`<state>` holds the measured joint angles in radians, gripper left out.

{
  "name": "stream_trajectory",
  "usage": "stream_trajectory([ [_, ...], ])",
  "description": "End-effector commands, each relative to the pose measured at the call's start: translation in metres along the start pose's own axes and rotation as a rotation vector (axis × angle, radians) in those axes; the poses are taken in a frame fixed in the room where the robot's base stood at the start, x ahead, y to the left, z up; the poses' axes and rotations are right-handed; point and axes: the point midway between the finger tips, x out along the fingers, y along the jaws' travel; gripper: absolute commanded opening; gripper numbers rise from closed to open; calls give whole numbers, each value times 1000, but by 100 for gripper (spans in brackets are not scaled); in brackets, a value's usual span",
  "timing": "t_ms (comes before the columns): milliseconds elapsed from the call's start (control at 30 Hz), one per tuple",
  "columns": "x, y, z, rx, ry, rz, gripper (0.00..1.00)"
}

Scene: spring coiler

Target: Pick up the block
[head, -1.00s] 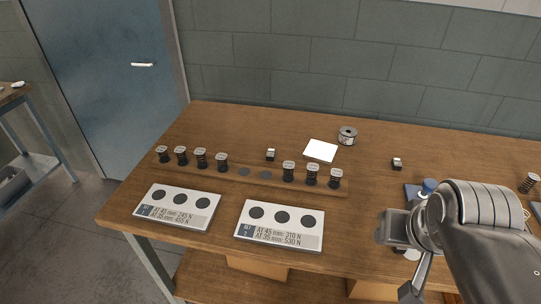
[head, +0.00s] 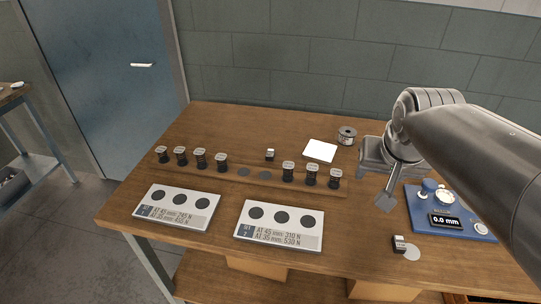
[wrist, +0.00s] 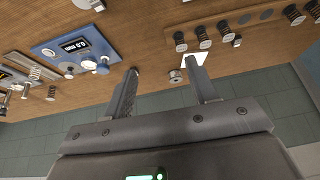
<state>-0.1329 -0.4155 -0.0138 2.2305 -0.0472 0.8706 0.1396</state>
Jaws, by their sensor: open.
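Small dark blocks with pale faces stand on the bench, and I cannot tell which is meant. In the head view one block (head: 399,243) is by a pale disc at the front right. Another block (head: 270,154) stands behind the row of springs. My gripper (head: 388,198) is over the right part of the bench, partly hidden by my arm. In the wrist view my gripper (wrist: 163,70) has its two fingers apart with nothing between them.
A blue gauge device (head: 452,222) reading 0.0 mm is at the right. Dark springs (head: 200,159) line a wooden rack. Two white cards (head: 279,239) lie in front. A white sheet (head: 320,150) and a spool (head: 347,136) are behind. The back wall limits reach.

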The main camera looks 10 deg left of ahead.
Motion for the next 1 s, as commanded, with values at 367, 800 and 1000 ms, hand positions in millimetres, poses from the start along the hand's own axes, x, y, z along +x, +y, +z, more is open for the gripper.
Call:
stream_trajectory([
  [367, 66, -69, -107, -11, -36, -8, 53],
  [800, 184, -185, -182, -29, -61, -3, 53],
  [1000, 242, -241, -192, -40, -66, 0, 53],
])
